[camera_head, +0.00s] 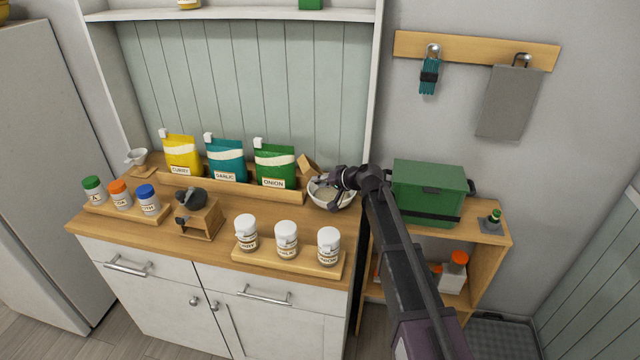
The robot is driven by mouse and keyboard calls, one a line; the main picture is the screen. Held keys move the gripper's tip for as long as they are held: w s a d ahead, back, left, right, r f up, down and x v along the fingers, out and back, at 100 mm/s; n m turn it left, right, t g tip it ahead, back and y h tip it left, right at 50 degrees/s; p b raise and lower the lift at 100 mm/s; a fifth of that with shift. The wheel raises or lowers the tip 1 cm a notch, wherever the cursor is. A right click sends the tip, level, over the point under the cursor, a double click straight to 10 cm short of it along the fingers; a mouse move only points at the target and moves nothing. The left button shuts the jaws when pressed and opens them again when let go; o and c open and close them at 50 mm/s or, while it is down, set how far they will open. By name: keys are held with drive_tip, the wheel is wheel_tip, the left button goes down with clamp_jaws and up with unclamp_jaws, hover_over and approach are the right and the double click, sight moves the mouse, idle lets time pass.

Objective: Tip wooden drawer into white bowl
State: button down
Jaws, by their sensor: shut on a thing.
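The wooden drawer (308,163) is a small light-brown piece, tilted, at the back left edge of the white bowl (348,199). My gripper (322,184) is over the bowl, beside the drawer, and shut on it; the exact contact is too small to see. The bowl stands on the wooden counter, to the right of the green onion bag. My gripper and arm hide part of the bowl, and its contents cannot be made out clearly.
A wooden grinder (200,219) stands on the counter (170,228). White-lidded jars (286,240) stand on a board in front of the bowl. Seasoning bags (226,160) stand in a wooden rack to the left. A green box (428,195) sits on the side shelf.

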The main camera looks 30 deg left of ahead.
drive_tip(key=shift+w+d+f+m+g+y+b, duration=0.15)
drive_tip(key=shift+f+m+y+b, duration=0.25)
drive_tip(key=shift+b, duration=0.6)
drive_tip(key=shift+w+d+f+m+g+y+b, duration=0.1)
drive_tip(key=shift+f+m+g+y+b, duration=0.2)
drive_tip(key=shift+y+b, duration=0.45)
drive_tip(key=shift+w+d+f+m+g+y+b, duration=0.15)
drive_tip(key=shift+f+m+y+b, duration=0.25)
drive_tip(key=shift+b, duration=0.8)
drive_tip(key=shift+w+d+f+m+y+b, duration=0.2)
drive_tip(key=shift+f+m+y+b, duration=0.5)
drive_tip(key=shift+b, duration=1.15)
drive_tip(key=shift+d+y+b, duration=0.1)
drive_tip(key=shift+y+b, duration=0.15)
drive_tip(key=shift+b, duration=0.25)
drive_tip(key=shift+w+d+r+m+y+b, duration=0.25)
drive_tip(key=shift+m+y+b, duration=0.55)
drive_tip(key=shift+b, duration=0.25)
drive_tip(key=shift+w+d+f+m+y+b, duration=0.1)
drive_tip(key=shift+d+f+m+y+b, duration=0.1)
drive_tip(key=shift+m+y+b, duration=0.4)
drive_tip(key=shift+r+b, duration=0.2)
drive_tip(key=shift+b, duration=0.2)
drive_tip(key=shift+w+d+f+m+b, duration=0.1)
drive_tip(key=shift+d+f+m+b, duration=0.15)
drive_tip(key=shift+b, duration=0.25)
drive_tip(key=shift+w+r+m+y+b, duration=0.1)
drive_tip(key=shift+r+m+y+b, duration=0.05)
drive_tip(key=shift+m+y+b, duration=0.35)
